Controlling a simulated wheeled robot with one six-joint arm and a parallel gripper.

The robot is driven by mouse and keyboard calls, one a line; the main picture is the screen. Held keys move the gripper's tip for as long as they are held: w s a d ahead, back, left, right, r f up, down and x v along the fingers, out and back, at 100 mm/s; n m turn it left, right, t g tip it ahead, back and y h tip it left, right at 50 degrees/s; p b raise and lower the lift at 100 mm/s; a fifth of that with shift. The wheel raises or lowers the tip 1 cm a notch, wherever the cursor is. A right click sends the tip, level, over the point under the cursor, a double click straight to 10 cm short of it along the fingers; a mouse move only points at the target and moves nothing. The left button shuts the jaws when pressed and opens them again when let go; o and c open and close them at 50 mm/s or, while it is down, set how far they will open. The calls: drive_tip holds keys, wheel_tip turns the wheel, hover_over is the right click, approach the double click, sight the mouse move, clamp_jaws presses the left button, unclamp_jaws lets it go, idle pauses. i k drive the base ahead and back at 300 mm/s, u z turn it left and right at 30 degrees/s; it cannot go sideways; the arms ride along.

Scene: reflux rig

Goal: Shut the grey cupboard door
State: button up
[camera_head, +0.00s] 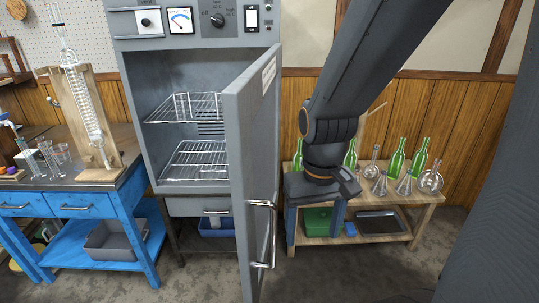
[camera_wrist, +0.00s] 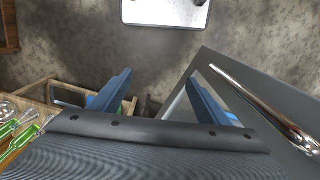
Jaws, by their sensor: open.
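The grey cupboard door (camera_head: 252,170) stands wide open, hinged at the cupboard's right side and swung out toward me. Its long metal handle (camera_head: 262,235) is on the face turned to the right. The grey cupboard (camera_head: 135,110) shows its open inside with two wire racks. My gripper (camera_head: 320,192) is to the right of the door, on its handle side. In the wrist view my gripper (camera_wrist: 162,98) has its two blue fingers apart with nothing between them. The door (camera_wrist: 235,75) and handle (camera_wrist: 262,103) lie at the right there, beside the right finger; contact cannot be told.
A low wooden table (camera_head: 425,205) with green bottles (camera_head: 396,160) and glass flasks (camera_head: 405,184) stands right behind my gripper. A blue bench (camera_head: 90,205) with glassware is at the left. A drawer (camera_head: 195,206) sits under the cupboard. The floor before the door shows clear.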

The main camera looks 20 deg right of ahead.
sight(251, 103)
drive_tip(key=z, duration=0.55)
drive_tip(key=k, duration=1.3)
drive_tip(key=u, duration=0.1)
drive_tip(key=i, duration=0.8)
drive_tip(key=u, duration=0.05)
